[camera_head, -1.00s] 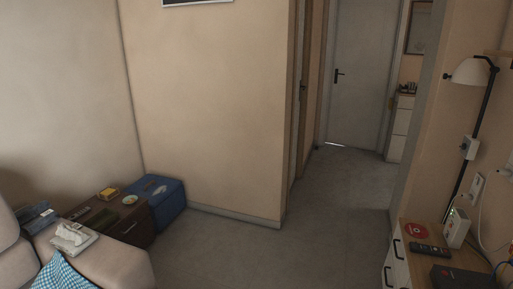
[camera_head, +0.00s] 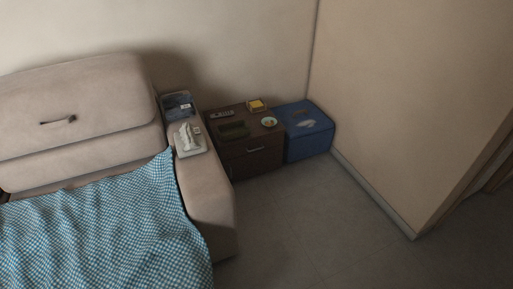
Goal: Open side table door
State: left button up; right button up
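The side table (camera_head: 236,163) is a low dark brown cabinet against the back wall, between the sofa and a blue box. Its front (camera_head: 265,160) shows a small light handle (camera_head: 257,149) near the top, and the front looks closed. The sofa arm hides the lower left part of the front. On its top lie a remote, a dark green item, a yellow box and a small pale bowl. Neither of my grippers is in view.
A beige sofa (camera_head: 90,90) with a blue checked blanket (camera_head: 105,225) fills the left. Tissues (camera_head: 189,141) and a dark item (camera_head: 178,105) lie on its arm. The blue box (camera_head: 308,140) stands right of the side table. The grey floor (camera_head: 310,225) in front is clear.

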aim_at(243, 167)
jog(key=i+l+u, duration=0.2)
jog(key=l, duration=0.25)
jog(key=l+u, duration=0.15)
jog(key=l, duration=0.25)
jog(key=i+l+u, duration=0.1)
jog(key=u, duration=0.4)
jog(key=i+l+u, duration=0.1)
jog(key=u, duration=0.35)
jog(key=l+u, duration=0.2)
jog(key=u, duration=0.3)
